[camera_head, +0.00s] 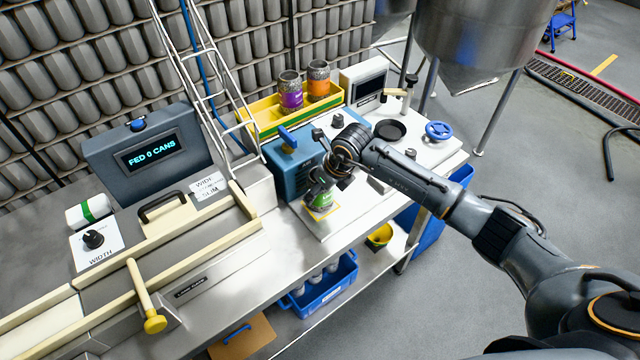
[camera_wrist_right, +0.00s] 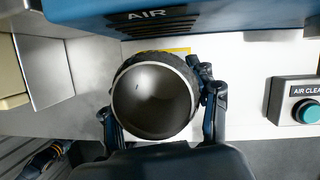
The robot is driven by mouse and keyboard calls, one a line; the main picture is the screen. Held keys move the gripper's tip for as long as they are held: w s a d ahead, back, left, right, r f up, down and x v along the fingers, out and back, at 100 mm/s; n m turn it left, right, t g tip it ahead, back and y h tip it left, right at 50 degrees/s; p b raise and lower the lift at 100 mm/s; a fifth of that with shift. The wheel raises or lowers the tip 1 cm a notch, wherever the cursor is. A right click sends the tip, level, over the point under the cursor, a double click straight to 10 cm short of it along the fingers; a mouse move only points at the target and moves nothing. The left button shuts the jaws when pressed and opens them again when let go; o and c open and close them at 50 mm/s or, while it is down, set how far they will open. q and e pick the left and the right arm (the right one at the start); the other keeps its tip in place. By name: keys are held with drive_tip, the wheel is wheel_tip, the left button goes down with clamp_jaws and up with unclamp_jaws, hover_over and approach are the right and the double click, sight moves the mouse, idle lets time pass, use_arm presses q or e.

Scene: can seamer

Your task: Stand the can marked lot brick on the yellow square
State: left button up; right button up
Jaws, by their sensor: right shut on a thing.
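My right gripper (camera_head: 322,180) is shut around an open-topped metal can with a green label (camera_head: 320,199), in front of the blue air unit. In the right wrist view the dark, empty-looking inside of this can (camera_wrist_right: 153,100) sits between the two fingers. The can looks upright. Part of a yellow square (camera_wrist_right: 178,50) shows behind it in that view, and yellow shows around its base in the head view. I cannot tell whether its base touches the surface. No "brick" marking is legible. My left gripper is out of view.
The blue air unit (camera_head: 290,165) stands close to the gripper. A yellow tray (camera_head: 262,130) behind holds a purple-labelled can (camera_head: 291,95) and an orange-labelled can (camera_head: 318,85). An air-clear button box (camera_wrist_right: 296,108) is at the right in the wrist view. A blue bin (camera_head: 325,290) sits below.

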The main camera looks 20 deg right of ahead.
drive_tip(key=shift+f, duration=0.1)
drive_tip(key=shift+f+b, duration=0.15)
drive_tip(key=shift+b, duration=0.2)
drive_tip(key=o, duration=0.8)
drive_tip(key=shift+r, duration=0.2)
drive_tip(key=shift+r, duration=0.2)
drive_tip(key=b+v, duration=0.2)
drive_tip(key=v, duration=0.9)
drive_tip(key=shift+s+d+r, duration=0.1)
drive_tip(key=shift+r, duration=0.25)
